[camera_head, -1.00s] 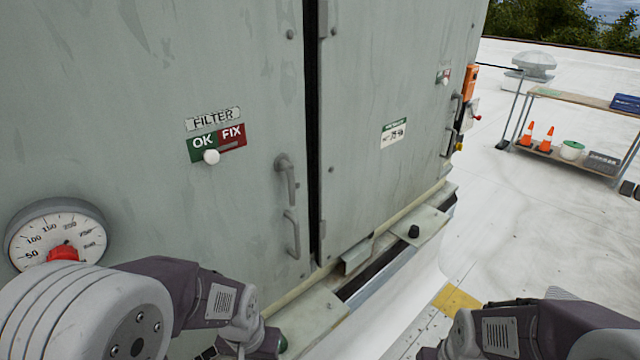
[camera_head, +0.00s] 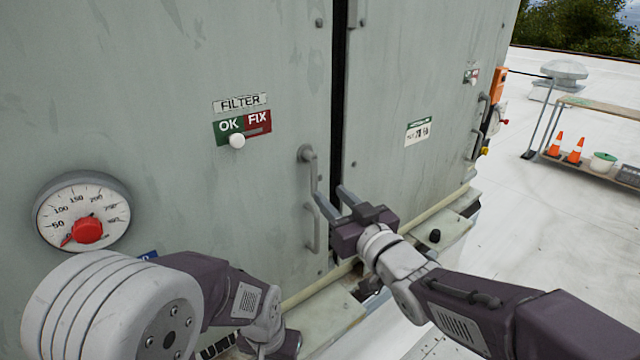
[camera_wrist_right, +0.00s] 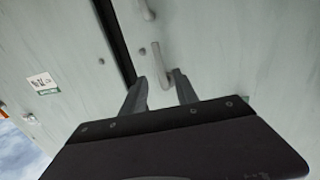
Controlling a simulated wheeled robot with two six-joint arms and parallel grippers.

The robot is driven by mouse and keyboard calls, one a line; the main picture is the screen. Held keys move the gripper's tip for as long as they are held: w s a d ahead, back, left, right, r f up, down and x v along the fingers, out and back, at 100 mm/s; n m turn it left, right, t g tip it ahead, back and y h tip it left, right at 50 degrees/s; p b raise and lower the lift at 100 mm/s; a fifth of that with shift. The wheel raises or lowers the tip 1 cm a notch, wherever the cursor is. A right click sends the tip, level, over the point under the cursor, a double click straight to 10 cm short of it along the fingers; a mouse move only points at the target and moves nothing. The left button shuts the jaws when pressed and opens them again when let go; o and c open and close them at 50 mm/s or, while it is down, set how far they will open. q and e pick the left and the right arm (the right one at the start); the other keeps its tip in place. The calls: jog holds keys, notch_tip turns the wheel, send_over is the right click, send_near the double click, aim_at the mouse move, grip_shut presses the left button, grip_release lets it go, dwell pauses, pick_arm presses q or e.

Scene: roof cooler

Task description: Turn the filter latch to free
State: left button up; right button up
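The filter latch (camera_head: 307,160) is a grey handle on the left cabinet door, beside the dark door gap. It hangs nearly straight down from its upper pivot. A fixed grey pull handle (camera_head: 317,236) is below it. My right gripper (camera_head: 330,191) is open at the latch's lower end, its two fingers apart. In the right wrist view the latch (camera_wrist_right: 175,66) shows at the right gripper's fingertips (camera_wrist_right: 157,84), nearer the right-hand finger. I cannot tell whether they touch. My left arm is low on the left; its gripper's fingers are outside the picture.
The FILTER sign (camera_head: 242,125) has a white knob (camera_head: 237,141) under OK. A gauge (camera_head: 82,212) with a red centre is at the left. A ledge (camera_head: 335,310) runs below the doors. A shelf with cones (camera_head: 575,150) stands far right on the open roof.

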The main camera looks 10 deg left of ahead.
aim_at(316, 180)
jog(key=p+x, duration=0.1)
jog(key=x, duration=0.5)
jog(key=shift+w+a, duration=0.2)
jog(key=shift+w, duration=0.05)
grip_shut()
dwell(1.0)
